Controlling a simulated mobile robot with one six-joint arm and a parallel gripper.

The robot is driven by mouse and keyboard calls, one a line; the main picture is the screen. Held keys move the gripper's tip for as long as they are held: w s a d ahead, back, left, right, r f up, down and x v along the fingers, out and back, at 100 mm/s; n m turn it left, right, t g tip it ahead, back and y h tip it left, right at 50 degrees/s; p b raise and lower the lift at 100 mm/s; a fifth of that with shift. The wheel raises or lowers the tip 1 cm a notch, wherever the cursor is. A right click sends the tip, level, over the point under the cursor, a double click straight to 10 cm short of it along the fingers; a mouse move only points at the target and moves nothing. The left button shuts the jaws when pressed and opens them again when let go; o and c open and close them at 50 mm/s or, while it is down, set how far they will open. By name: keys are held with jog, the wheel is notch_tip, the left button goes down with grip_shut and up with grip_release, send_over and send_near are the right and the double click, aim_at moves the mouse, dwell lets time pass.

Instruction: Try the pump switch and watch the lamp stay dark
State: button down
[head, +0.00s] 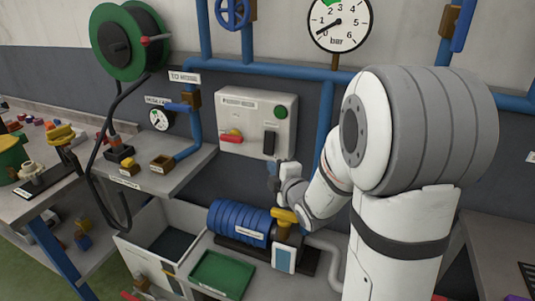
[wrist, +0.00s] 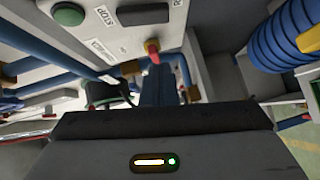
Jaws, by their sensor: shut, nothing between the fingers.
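A pale control box (head: 252,165) is fixed to the wall in the head view. It carries a green round lamp (head: 281,112) that looks dull and unlit, a black switch (head: 270,142) and a red lever (head: 231,136) on a yellow base. In the wrist view the lamp (wrist: 68,14), the black switch (wrist: 143,14) and the red lever (wrist: 153,50) show near the top. My gripper (head: 272,170) is shut and empty, just below the black switch in the head view. I cannot tell whether it touches the box. Its blue fingers (wrist: 158,85) show in the wrist view.
The blue ribbed pump motor (head: 238,220) with a yellow handle (head: 285,216) stands below the box. A grey shelf (head: 185,172) is at its left, with a hose reel (head: 130,42) above. Blue pipes and a pressure gauge (head: 339,22) reading near zero are on the wall.

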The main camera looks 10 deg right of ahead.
jog(key=p, duration=0.2)
send_near(264, 150)
jog(key=w+a, duration=0.3)
jog(key=shift+w+d+f+p, duration=0.2)
jog(key=shift+w+d, duration=0.25)
jog(key=shift+w, duration=0.25)
jog(key=shift+w+d+f+p, duration=0.15)
jog(key=shift+w+d, duration=0.25)
jog(key=shift+w, duration=0.3)
jog(key=shift+f, duration=0.1)
